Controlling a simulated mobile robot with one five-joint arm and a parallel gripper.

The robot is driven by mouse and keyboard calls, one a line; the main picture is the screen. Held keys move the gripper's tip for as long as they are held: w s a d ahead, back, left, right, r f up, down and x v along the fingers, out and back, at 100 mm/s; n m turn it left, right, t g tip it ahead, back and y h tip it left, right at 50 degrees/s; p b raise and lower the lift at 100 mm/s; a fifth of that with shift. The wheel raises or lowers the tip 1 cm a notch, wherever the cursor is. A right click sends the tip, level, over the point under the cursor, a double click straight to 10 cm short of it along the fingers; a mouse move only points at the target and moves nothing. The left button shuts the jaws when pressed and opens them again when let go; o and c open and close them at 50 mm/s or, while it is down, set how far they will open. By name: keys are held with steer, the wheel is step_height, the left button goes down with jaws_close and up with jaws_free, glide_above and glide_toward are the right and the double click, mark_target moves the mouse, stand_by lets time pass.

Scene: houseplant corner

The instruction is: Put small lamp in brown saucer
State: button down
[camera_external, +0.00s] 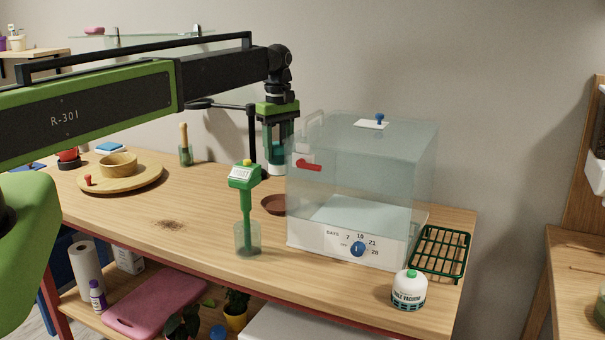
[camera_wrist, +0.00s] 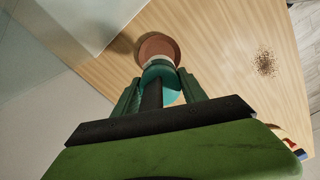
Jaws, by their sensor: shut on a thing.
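My gripper (camera_external: 277,148) points down beside the clear box, its fingers closed around a teal and white thing, which I take to be the small lamp (camera_external: 276,168). The lamp's white lower end hangs below the fingertips, above the table. The brown saucer (camera_external: 273,204) lies on the table below it, its right side hidden behind the box. In the wrist view, my gripper (camera_wrist: 160,85) holds the teal lamp (camera_wrist: 158,71), and the saucer (camera_wrist: 160,44) shows just past its white end, partly covered by it. There is a visible gap between lamp and saucer in the external view.
The clear box (camera_external: 350,190) with a dial stands close right of my gripper. A green meter (camera_external: 246,205) stands in a glass in front. A black stand (camera_external: 232,106) rises behind my gripper. A round wooden board (camera_external: 140,180) lies left; a green rack (camera_external: 440,252) lies right.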

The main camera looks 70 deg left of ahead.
step_height(320, 180, down, 10)
steer(key=b, duration=1)
steer(key=shift+f, duration=0.25)
steer(key=shift+r, duration=0.3)
steer(key=shift+f, duration=0.25)
steer(key=c, duration=0.6)
jaws_free()
steer(key=shift+c, duration=0.2)
steer(key=shift+r, duration=0.15)
step_height(320, 180, up, 12)
steer(key=p, duration=1.2)
steer(key=shift+r, duration=0.2)
steer(key=shift+f, duration=0.15)
